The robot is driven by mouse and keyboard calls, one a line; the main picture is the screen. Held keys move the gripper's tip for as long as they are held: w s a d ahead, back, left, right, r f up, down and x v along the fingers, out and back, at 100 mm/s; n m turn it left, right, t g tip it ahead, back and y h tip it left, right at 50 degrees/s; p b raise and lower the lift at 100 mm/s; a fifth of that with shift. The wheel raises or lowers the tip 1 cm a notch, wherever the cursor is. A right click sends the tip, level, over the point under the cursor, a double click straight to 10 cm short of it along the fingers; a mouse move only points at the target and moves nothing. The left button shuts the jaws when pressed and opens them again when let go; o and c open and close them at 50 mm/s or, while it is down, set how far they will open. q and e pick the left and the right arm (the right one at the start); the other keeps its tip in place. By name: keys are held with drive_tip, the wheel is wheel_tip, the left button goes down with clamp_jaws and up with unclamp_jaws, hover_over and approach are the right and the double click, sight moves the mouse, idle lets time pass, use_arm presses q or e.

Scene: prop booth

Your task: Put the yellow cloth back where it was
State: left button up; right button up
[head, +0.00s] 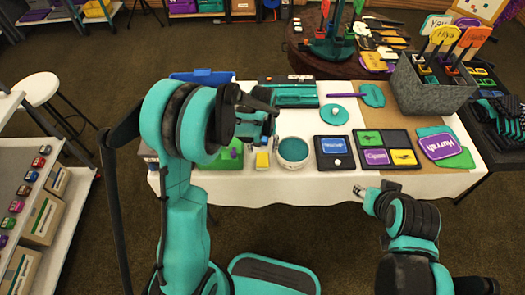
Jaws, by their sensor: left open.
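A small yellow piece (262,160), which may be the yellow cloth, is at the table's front edge, just left of a round white tub with a teal top (293,152). It is too small to tell its folds. My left gripper (257,138) is open just above this yellow piece, with its fingers partly hidden by my arm. I cannot tell whether they touch it. A flat yellow piece (403,157) lies in a compartment of the black tray (397,137) to the right. My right gripper (366,198) is low in front of the table; its jaws are too small to read.
The white-covered table (310,188) also holds a black board with a blue card (334,152), a purple "Hurrah" sign (438,146) and a grey bin of signs (432,86). A stool (38,88) and shelf are at left. Bare white cloth shows along the front edge.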

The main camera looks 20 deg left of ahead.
sight(262, 158)
use_arm(q)
drive_tip(key=s+a+r+m+t+p, duration=0.15)
drive_tip(key=s+r, duration=0.25)
drive_tip(key=r, duration=0.4)
drive_tip(key=s+r+t, duration=0.2)
drive_tip(key=s+r, duration=0.3)
drive_tip(key=r, duration=0.4)
drive_tip(key=s+a+r+m+t, duration=0.1)
drive_tip(key=s+r+t, duration=0.1)
drive_tip(key=s, duration=0.7)
drive_tip(key=shift+r+m+t, duration=0.15)
drive_tip(key=shift+m+t, duration=0.2)
drive_tip(key=shift+t, duration=0.4)
